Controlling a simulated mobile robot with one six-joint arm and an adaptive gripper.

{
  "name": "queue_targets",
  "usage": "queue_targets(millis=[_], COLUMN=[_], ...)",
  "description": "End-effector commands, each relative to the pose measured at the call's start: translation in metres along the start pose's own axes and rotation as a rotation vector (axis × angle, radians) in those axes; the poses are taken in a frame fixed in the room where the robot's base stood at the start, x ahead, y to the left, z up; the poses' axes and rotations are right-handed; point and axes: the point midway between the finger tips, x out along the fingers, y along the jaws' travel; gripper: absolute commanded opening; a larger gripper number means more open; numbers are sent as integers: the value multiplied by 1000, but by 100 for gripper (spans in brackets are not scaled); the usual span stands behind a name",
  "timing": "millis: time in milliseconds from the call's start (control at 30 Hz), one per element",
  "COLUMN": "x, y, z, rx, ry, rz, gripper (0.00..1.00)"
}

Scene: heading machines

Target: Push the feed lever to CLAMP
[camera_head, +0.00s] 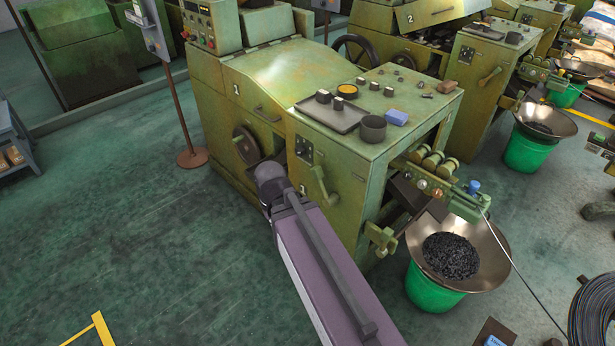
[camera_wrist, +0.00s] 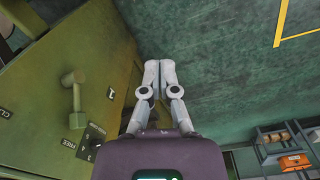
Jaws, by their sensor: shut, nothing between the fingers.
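The feed lever (camera_head: 320,185) is a green handle on the front face of machine 1, hanging roughly downward. It also shows in the wrist view (camera_wrist: 74,98), left of my gripper. A small plate (camera_wrist: 5,114) starting with the letters "CL" is cut by the left edge of that view; the lever's knob points at neither side plate. My gripper (camera_wrist: 160,66) is shut and empty, with fingertips side by side, apart from the lever. In the head view my gripper is hidden behind my own arm, which ends left of the lever.
A handwheel (camera_head: 247,146) is on the machine front left of the lever. A green bracket (camera_head: 381,239) projects low at the right, near a pan of dark parts (camera_head: 485,230) on a green bucket (camera_head: 430,292). Open floor (camera_head: 150,240) lies to the left.

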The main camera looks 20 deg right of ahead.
Motion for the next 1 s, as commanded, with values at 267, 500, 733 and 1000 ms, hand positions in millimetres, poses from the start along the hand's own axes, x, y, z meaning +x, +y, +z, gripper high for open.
queue_targets(millis=[267,500,733,1000], x=[34,72,101,126], y=[19,48,75,100], z=[-24,-58,-94,-137], rx=[-39,-113,-188,-272], ry=[0,-8,-27,-63], rz=[124,327,540,788], gripper=[0,0,0,0])
